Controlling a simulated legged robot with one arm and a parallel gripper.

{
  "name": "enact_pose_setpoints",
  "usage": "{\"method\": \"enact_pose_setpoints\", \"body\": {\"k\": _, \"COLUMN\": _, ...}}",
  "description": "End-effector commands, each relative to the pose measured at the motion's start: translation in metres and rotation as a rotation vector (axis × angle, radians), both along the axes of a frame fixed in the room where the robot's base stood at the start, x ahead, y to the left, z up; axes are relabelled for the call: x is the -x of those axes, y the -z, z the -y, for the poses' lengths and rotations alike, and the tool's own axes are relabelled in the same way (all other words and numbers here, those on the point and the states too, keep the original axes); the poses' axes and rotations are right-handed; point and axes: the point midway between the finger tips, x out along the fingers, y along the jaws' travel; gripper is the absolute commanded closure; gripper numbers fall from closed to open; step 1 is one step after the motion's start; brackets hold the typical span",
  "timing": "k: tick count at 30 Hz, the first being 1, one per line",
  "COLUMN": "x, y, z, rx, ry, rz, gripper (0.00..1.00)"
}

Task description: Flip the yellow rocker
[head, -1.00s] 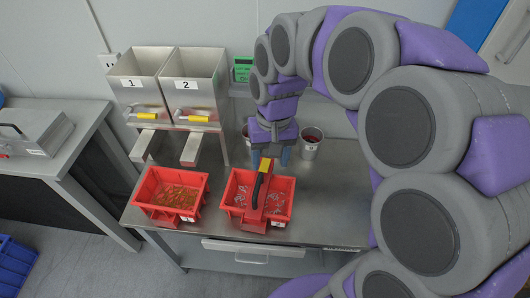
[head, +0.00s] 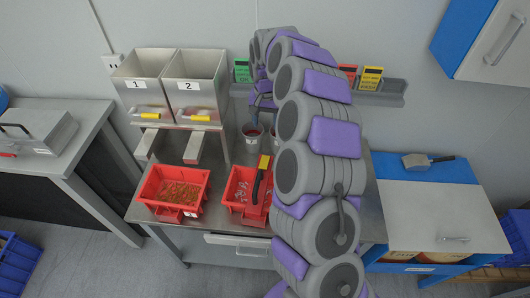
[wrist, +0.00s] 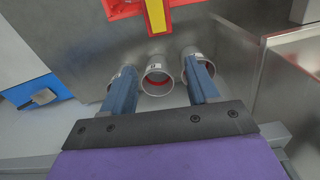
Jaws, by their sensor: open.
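Several yellow parts show, and I cannot tell which is the rocker. Yellow grips sit on the front of hopper 1 (head: 149,111) and of hopper 2 (head: 200,118). A yellow block (head: 264,162) tops a black-handled red tool at the right red bin. A yellow strip (wrist: 156,15) crosses red at the top of the wrist view. My gripper (wrist: 157,63) is open, with its blue fingers apart and nothing held between them. Metal cups (wrist: 158,77) lie beyond the fingers. In the head view, the gripper is near a cup (head: 253,140) behind the bins, partly hidden by my arm.
The left red bin (head: 157,207) and right red bin (head: 233,205) stand at the table's front. Green (head: 242,70) and yellow (head: 371,77) labelled items stand on the wall ledge. A blue-sided cabinet (head: 435,200) is at right. My arm hides the table's right part.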

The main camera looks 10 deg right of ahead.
Motion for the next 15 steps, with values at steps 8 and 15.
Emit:
{"method": "enact_pose_setpoints", "body": {"k": 8, "x": 0.002, "y": 0.048, "z": -0.001, "rx": -0.001, "ry": -0.001, "rz": -0.006, "gripper": 0.4}}
{"method": "enact_pose_setpoints", "body": {"k": 15, "x": 0.001, "y": 0.095, "z": -0.002, "rx": -0.001, "ry": -0.002, "rz": -0.005, "gripper": 0.4}}
